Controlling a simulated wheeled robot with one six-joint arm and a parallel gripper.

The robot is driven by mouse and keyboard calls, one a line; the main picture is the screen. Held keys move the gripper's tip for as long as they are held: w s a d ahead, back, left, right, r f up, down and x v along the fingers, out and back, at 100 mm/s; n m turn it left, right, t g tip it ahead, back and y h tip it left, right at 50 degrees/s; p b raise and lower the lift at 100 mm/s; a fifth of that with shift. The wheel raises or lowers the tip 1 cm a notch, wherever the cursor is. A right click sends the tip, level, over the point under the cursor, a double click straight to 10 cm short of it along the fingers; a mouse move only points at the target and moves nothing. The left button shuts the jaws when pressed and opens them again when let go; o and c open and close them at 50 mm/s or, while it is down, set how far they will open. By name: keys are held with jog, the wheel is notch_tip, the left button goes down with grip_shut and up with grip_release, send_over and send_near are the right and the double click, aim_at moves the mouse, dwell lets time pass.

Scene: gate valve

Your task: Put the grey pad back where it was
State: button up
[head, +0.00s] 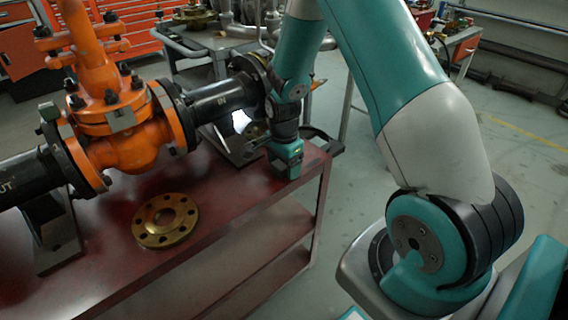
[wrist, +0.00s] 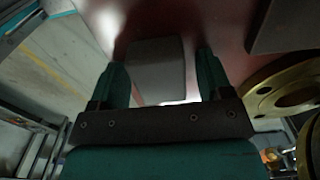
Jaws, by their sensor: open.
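My gripper (head: 287,160) is at the right end of the red bench, low over its top, below the pipe's IN end. In the wrist view my gripper (wrist: 161,68) shows two green fingers spread apart. The grey pad (wrist: 157,65), a flat rounded rectangle, shows between them over the red surface.
The orange valve (head: 120,120) and black pipe (head: 222,98) stand behind. The bench's right edge is close to my gripper, with open floor beyond.

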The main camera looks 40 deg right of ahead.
notch_tip(320, 180, up, 12)
jog(key=p, duration=0.2)
jog(key=s+a+r+n+y, duration=0.1)
jog(key=s+a+r+n, duration=0.2)
jog(key=a+r+n, duration=0.3)
jog(key=s+a+r+n+y, duration=0.1)
jog(key=s+a+r+n, duration=0.35)
jog(key=a, duration=0.25)
jog(key=s+a+r+n+y, duration=0.1)
jog(key=s+a+r+n, duration=0.1)
jog(key=s+a+n, duration=0.2)
jog(key=s+a+r+n+y, duration=0.1)
jog(key=s+a+r+n, duration=0.2)
jog(key=s+n, duration=0.7)
jog(key=a, duration=0.2)
jog(key=shift+s+a, duration=0.3)
jog(key=shift+s, duration=0.05)
